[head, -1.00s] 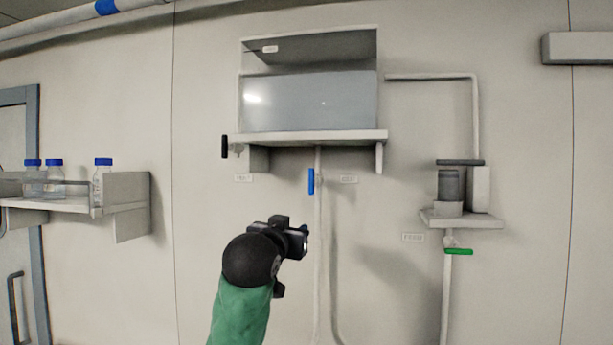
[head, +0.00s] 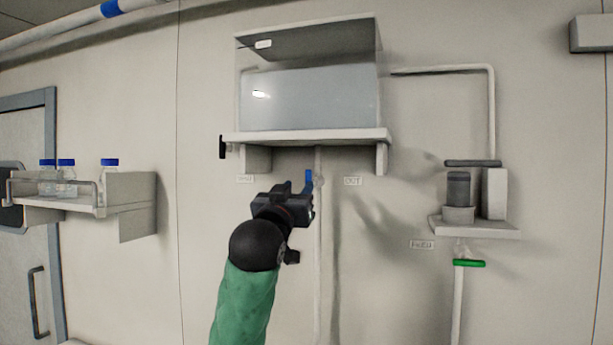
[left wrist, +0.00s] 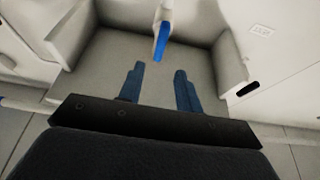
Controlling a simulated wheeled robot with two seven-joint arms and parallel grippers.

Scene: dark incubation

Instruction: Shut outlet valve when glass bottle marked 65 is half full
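The blue outlet valve handle (head: 309,179) is on the pipe under the tank, beside a label that seems to read OUT (head: 352,181). It points down and also shows in the left wrist view (left wrist: 161,42). My left gripper (head: 300,201) is just below it; in the left wrist view its two blue fingers (left wrist: 158,72) are apart and empty, with the handle beyond their tips, roughly between them. Three clear bottles with blue caps (head: 109,172) stand on the left shelf; no number 65 is legible. My right gripper is not in view.
A glass tank (head: 310,100) partly filled with liquid sits on a wall shelf (head: 310,137). A black handle (head: 222,147) is at its left. A pump-like device (head: 458,190) and a green valve handle (head: 468,263) are at the right.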

